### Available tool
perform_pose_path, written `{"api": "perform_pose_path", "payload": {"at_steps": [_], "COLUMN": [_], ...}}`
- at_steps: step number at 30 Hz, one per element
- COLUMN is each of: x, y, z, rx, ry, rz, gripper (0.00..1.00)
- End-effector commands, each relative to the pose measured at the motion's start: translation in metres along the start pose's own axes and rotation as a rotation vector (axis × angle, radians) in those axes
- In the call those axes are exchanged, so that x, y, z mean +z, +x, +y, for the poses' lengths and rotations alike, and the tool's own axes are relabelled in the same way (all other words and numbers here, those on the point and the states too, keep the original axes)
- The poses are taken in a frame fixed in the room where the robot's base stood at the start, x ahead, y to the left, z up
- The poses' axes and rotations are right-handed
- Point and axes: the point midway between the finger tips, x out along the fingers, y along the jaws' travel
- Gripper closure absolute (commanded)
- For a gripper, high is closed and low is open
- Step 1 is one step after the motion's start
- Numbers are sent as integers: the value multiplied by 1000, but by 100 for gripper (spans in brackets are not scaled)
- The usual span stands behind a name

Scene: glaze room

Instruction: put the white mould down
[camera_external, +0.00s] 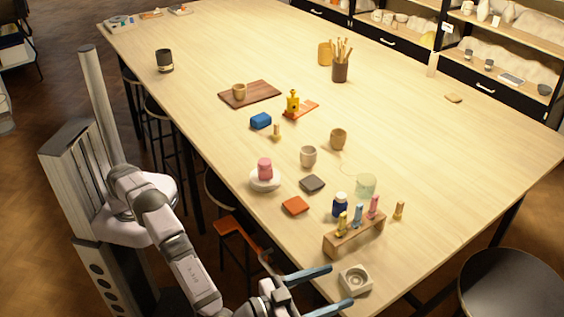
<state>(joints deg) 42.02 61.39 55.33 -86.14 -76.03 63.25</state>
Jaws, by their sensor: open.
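The white mould (355,280) is a squarish off-white block with a round hollow in its top. It appears to rest upright on the table (450,165) near the front corner, just in front of the wooden rack. My gripper (341,286) is open at the bottom of the view, with two blue-grey fingers spread apart. The fingers point right toward the mould, one tip behind its left side and one in front. Nothing is held between them. I cannot tell whether a fingertip touches the mould.
The wooden rack (354,236) holding yellow, blue and pink pieces stands close behind the mould. A dark blue jar (340,205), an orange tile (295,206) and a small wooden figure (399,210) are nearby. The table's right side is mostly clear; a dark stool (512,285) stands beyond its edge.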

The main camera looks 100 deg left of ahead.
Motion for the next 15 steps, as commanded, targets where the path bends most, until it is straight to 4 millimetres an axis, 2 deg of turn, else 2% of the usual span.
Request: {"api": "perform_pose_path", "payload": {"at_steps": [5,9,15], "x": [-31,-74,-72], "y": [-1,-4,-1], "z": [0,0,-1], "rx": [0,1,-5], "ry": [-8,-11,-206], "rz": [2,2,-23], "gripper": [31,31,31]}}
